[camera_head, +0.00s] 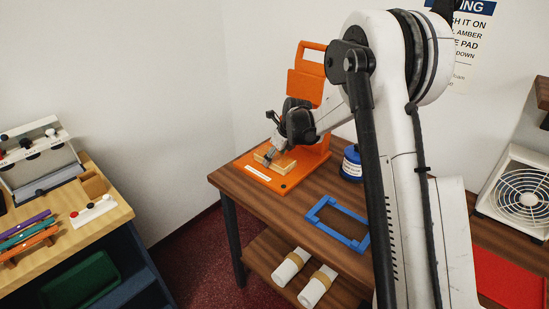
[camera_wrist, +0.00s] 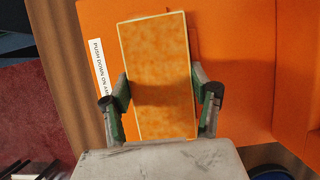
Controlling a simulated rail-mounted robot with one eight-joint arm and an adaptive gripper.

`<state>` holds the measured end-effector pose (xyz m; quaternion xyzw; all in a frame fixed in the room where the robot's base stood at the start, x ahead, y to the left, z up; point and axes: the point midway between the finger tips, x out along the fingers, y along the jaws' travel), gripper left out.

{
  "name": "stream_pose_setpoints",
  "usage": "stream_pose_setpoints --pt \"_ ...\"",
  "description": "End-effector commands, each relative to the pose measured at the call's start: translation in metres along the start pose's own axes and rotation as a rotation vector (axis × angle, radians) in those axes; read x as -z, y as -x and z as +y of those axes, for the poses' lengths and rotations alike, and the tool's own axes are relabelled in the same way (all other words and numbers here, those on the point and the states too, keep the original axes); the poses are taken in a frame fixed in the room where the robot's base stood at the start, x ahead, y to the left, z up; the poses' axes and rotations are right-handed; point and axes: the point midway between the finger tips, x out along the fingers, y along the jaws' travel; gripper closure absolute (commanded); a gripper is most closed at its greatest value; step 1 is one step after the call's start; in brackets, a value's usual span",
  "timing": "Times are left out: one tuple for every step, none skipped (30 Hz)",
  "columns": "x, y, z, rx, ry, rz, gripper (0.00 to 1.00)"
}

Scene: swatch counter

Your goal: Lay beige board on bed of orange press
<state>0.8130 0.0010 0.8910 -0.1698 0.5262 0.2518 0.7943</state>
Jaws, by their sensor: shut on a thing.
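The orange press (camera_head: 304,88) stands at the back left corner of the brown table, with its handle plate raised. Its flat orange bed (camera_head: 283,184) reaches toward the front left. My gripper (camera_head: 271,157) is over the bed and shut on the beige board (camera_head: 284,162). In the wrist view the board (camera_wrist: 157,65) looks orange-tinted and sits between the two fingers of my gripper (camera_wrist: 163,105), with the orange bed (camera_wrist: 235,75) behind it. The board is tilted slightly against the bed's edges. I cannot tell whether it touches the bed. My wrist hides part of the press.
A blue jar (camera_head: 351,163) stands right of the press. A blue frame (camera_head: 337,224) lies on the table's front. White rolls (camera_head: 291,267) lie on the shelf below. A fan unit (camera_head: 521,195) and red mat (camera_head: 508,278) are at right. A light wooden counter (camera_head: 113,219) stands at left.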

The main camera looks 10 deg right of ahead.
Motion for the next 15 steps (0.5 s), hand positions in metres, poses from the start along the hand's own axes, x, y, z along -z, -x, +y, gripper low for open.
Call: stream_pose_setpoints --pt "0.0046 -0.0047 0.0019 -0.005 -0.002 0.007 0.74" --pt "0.0049 -0.0052 0.002 -0.005 -0.002 0.008 0.74" --pt "0.0053 -0.0058 0.0022 -0.006 -0.002 0.008 0.74" --pt "0.0057 -0.0062 0.0023 -0.006 -0.003 0.009 0.74" --pt "0.006 -0.0067 0.0024 -0.006 -0.003 0.009 0.74" --pt "0.0064 -0.0073 0.0024 -0.006 -0.003 0.009 0.74" --pt "0.0066 -0.0078 0.0024 -0.006 -0.003 0.009 0.74" --pt "0.0068 -0.0081 0.0024 -0.006 -0.003 0.009 0.74" --pt "0.0069 -0.0084 0.0024 -0.006 -0.003 0.009 0.74" --pt "0.0069 -0.0086 0.0023 -0.006 -0.003 0.009 0.74" --pt "0.0069 -0.0087 0.0023 -0.006 -0.004 0.009 0.74" --pt "0.0069 -0.0088 0.0022 -0.006 -0.004 0.009 0.74" --pt "0.0069 -0.0089 0.0022 -0.006 -0.004 0.009 0.74" --pt "0.0069 -0.0089 0.0022 -0.006 -0.004 0.01 0.73" --pt "0.007 -0.009 0.0021 -0.006 -0.004 0.01 0.73"
